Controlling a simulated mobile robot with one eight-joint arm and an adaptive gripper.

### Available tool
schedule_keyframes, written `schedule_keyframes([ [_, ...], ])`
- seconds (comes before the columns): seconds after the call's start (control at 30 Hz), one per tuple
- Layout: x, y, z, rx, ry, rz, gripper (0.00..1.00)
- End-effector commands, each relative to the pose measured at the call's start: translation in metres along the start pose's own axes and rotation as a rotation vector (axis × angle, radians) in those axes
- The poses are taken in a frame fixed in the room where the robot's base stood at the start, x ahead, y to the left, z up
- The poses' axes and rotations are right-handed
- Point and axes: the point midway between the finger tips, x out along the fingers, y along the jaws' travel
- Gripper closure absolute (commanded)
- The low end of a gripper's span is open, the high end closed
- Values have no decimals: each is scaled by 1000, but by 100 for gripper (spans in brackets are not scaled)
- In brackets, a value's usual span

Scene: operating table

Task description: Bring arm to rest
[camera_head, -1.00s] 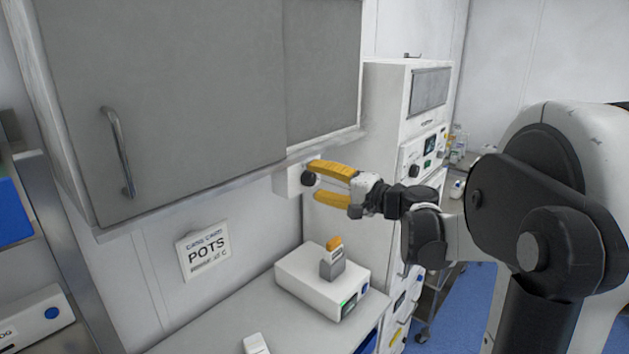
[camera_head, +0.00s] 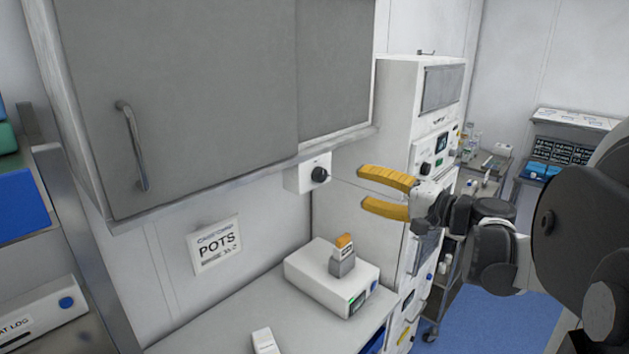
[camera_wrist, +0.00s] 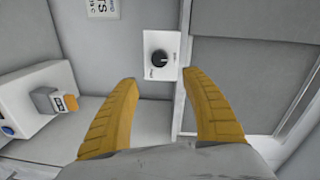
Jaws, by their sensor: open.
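My gripper (camera_head: 385,193) has yellow fingers, spread open with nothing between them. In the head view it hangs in the air to the right of a white switch box with a black knob (camera_head: 319,175), clear of it. The box is fixed under the grey wall cabinet (camera_head: 200,90). In the wrist view the knob (camera_wrist: 159,57) lies ahead of and between the two open fingertips, apart from them. The lettering beside the knob is too small to read.
A white device (camera_head: 320,272) with a grey block and orange-topped vial (camera_head: 343,248) stands on the counter below. A POTS sign (camera_head: 214,244) hangs on the wall. A tall white equipment cabinet (camera_head: 385,120) stands behind the gripper. Blue floor is open at the right.

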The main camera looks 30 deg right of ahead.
Motion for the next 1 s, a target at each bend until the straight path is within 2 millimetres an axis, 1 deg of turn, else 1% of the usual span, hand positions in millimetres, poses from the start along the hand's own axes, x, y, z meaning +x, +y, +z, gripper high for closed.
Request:
schedule_keyframes([
  [0.17, 1, 1, 1, -1, -2, 2, 44],
  [0.27, 8, 10, 17, -11, -26, 33, 44],
  [0.37, 24, 36, 60, -47, -91, 120, 44],
  [0.4, 30, 51, 84, -73, -127, 172, 44],
  [0.47, 37, 78, 127, -125, -189, 262, 44],
  [0.5, 39, 98, 156, -171, -231, 326, 44],
  [0.57, 36, 129, 198, -254, -294, 423, 44],
  [0.6, 30, 151, 225, -320, -335, 487, 44],
  [0.67, 18, 184, 262, -435, -391, 578, 44],
  [0.7, 8, 207, 283, -524, -424, 634, 44],
  [0.8, -18, 251, 316, -740, -480, 740, 44],
  [0.83, -24, 261, 321, -799, -490, 761, 44],
  [0.9, -35, 277, 330, -916, -505, 797, 44],
  [1.0, -45, 289, 334, -1030, -511, 823, 44],
])
